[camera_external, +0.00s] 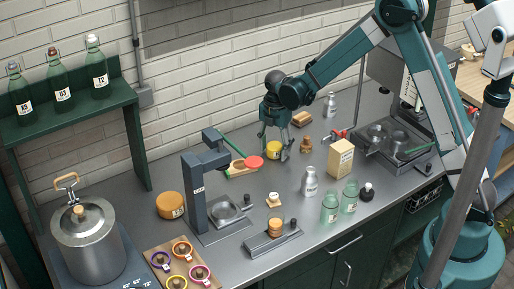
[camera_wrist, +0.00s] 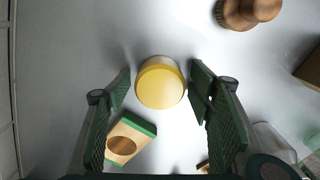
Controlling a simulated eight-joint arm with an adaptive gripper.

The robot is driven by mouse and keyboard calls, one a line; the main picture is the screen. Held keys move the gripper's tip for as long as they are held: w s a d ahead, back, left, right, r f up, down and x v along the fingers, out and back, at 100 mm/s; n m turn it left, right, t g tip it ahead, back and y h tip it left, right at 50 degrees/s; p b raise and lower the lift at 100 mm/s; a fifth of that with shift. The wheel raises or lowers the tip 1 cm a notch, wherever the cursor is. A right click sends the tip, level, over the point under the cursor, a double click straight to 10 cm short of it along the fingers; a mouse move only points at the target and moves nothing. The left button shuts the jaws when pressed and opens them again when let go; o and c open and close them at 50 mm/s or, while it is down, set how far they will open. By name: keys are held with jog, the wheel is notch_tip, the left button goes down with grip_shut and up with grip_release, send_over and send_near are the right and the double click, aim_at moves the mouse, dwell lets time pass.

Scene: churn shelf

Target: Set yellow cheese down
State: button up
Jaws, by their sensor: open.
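The yellow cheese (camera_external: 273,150) is a short round block standing on the grey counter near the back, below my gripper (camera_external: 275,143). In the wrist view the yellow cheese (camera_wrist: 160,83) lies between my gripper's two green ridged fingers (camera_wrist: 160,95), which are spread with a visible gap on either side. The fingers do not appear to touch it. It seems to rest on the counter surface, though the exact height is hard to tell.
A board with a red disc (camera_external: 253,162) is just left of the cheese. A wooden stopper-shaped item (camera_external: 306,145) and a cream carton (camera_external: 340,158) stand to the right. A grey metal stand (camera_external: 195,190) is front left. The counter front of the cheese is partly clear.

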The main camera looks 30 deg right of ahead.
aim_at(274, 145)
jog(key=shift+r, duration=0.2)
notch_tip(274, 145, up, 12)
dwell(0.7)
dwell(0.7)
jog(key=s+d+r+m+t, duration=0.2)
jog(key=s+d+r+m, duration=0.35)
jog(key=s+r, duration=0.3)
jog(key=s+d+r+m+t, duration=0.1)
jog(key=s+d+r+m, duration=0.45)
jog(key=s+r, duration=0.3)
jog(key=s+d+m+t, duration=0.2)
jog(key=s+m, duration=0.4)
jog(key=s, duration=0.4)
jog(key=s+d+r+m+t, duration=0.1)
jog(key=s+d+m, duration=0.4)
jog(key=s, duration=0.5)
jog(key=shift+m+t, duration=0.6)
jog(key=shift+m, duration=0.1)
